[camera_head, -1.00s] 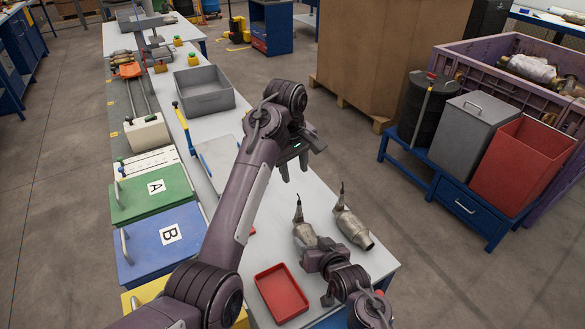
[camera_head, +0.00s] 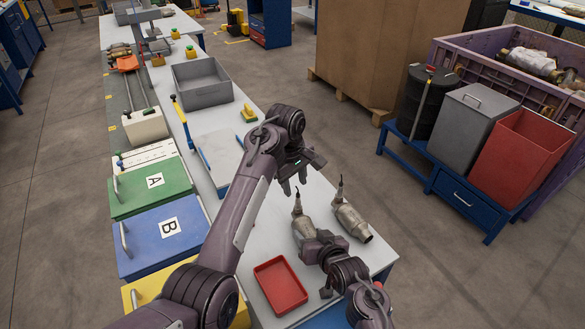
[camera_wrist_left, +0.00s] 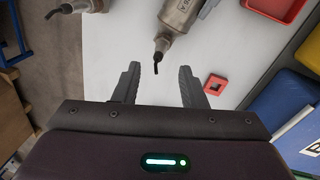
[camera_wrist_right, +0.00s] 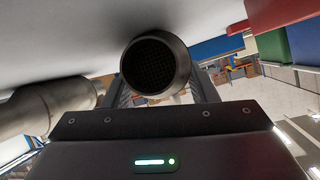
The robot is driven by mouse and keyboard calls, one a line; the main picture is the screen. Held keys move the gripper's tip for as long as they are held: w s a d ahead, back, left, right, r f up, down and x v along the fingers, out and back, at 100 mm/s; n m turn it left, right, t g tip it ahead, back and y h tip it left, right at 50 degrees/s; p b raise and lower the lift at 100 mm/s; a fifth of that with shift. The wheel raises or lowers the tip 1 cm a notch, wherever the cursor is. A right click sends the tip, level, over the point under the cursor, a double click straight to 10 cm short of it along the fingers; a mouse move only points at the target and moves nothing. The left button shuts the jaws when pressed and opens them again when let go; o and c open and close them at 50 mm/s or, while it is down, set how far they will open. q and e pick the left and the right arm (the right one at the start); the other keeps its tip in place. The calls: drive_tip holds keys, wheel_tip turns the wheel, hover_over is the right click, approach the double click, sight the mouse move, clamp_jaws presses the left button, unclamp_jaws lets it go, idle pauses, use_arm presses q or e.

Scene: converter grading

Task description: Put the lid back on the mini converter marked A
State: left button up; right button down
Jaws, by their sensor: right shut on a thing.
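The mini converter (camera_head: 305,228), a grey metal canister with a thin sensor cable, lies on the white table beside the red tray. Its label in the left wrist view (camera_wrist_left: 176,20) seems to read A. My right gripper (camera_head: 324,254) is shut on its near end; the round open mouth shows between the fingers in the right wrist view (camera_wrist_right: 155,65). My left gripper (camera_head: 292,190) is open and empty, above the table beyond the cable tip. I cannot pick out a lid for certain; a small red square piece (camera_wrist_left: 215,85) with a notch lies on the table.
A second converter (camera_head: 352,218) lies close to the right. The red tray (camera_head: 262,268) stands at the left. Green box A (camera_head: 140,198) and blue box B (camera_head: 150,250) line the table's left side. A grey crate (camera_head: 203,98) stands farther back.

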use_arm(q)
drive_tip(key=shift+w+d+f, duration=0.1)
drive_tip(key=shift+w+f, duration=0.05)
drive_tip(key=shift+f, duration=1)
drive_tip(key=shift+w+d+f, duration=0.1)
drive_tip(key=shift+f, duration=1.05)
